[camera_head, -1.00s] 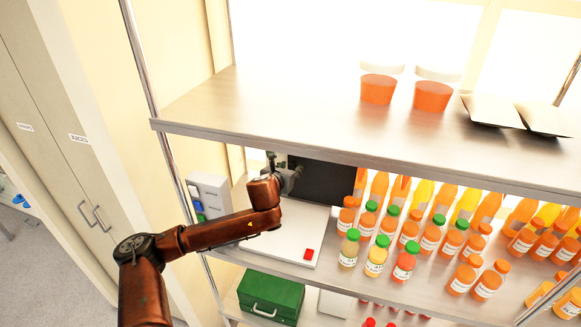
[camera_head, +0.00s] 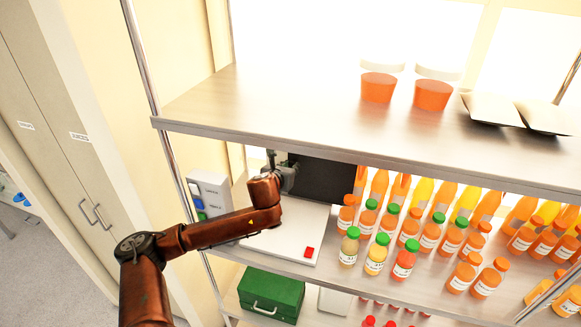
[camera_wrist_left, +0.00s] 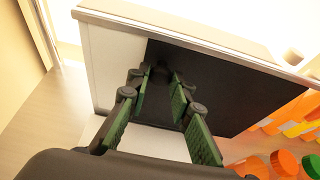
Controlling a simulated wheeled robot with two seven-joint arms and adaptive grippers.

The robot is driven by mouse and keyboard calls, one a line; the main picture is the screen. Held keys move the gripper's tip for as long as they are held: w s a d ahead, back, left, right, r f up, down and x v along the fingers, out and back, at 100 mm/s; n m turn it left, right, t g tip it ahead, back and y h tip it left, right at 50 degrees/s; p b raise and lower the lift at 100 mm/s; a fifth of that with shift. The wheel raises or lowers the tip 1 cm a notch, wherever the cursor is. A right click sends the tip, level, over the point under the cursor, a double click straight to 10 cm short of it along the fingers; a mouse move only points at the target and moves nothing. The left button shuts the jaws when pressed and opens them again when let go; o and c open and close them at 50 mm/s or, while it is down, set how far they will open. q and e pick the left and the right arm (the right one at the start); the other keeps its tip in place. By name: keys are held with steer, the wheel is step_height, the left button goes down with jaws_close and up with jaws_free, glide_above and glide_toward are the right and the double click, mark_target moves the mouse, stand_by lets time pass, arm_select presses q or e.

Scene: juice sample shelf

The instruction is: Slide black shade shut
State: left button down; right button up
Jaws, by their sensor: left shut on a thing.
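The black shade (camera_head: 325,180) is a flat dark panel under the upper shelf, behind the white base. In the left wrist view the shade (camera_wrist_left: 225,90) covers the right part of a pale box front, and a white strip (camera_wrist_left: 103,65) shows at its left. My left gripper (camera_head: 287,178) is at the shade's left end. In the wrist view its green-padded fingers (camera_wrist_left: 160,100) are around a dark part at the shade's left side, probably its handle. The exact contact is hard to see, dark on dark. My right gripper is out of view.
A white base (camera_head: 290,240) with a red button (camera_head: 309,252) lies before the shade. Several juice bottles (camera_head: 376,254) stand close to its right. A grey-white switch box (camera_head: 210,190) is at left. The upper shelf (camera_head: 270,105) is close above the gripper.

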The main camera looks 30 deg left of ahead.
arm_select(q)
steer(key=shift+a, duration=0.4)
steer(key=a+p, duration=0.1)
steer(key=a, duration=0.1)
steer(key=s+a, duration=0.1)
steer(key=a, duration=0.1)
steer(key=a+p, duration=0.1)
steer(key=a, duration=0.2)
steer(key=shift+s+a+r+p, duration=0.1)
steer(key=shift+s+p, duration=0.2)
steer(key=shift+s, duration=0.1)
steer(key=shift+a, duration=0.1)
steer(key=c, duration=1.7)
jaws_free()
steer(key=shift+a, duration=0.15)
steer(key=shift+c, duration=0.2)
steer(key=v, duration=0.7)
steer(key=shift+s, duration=0.25)
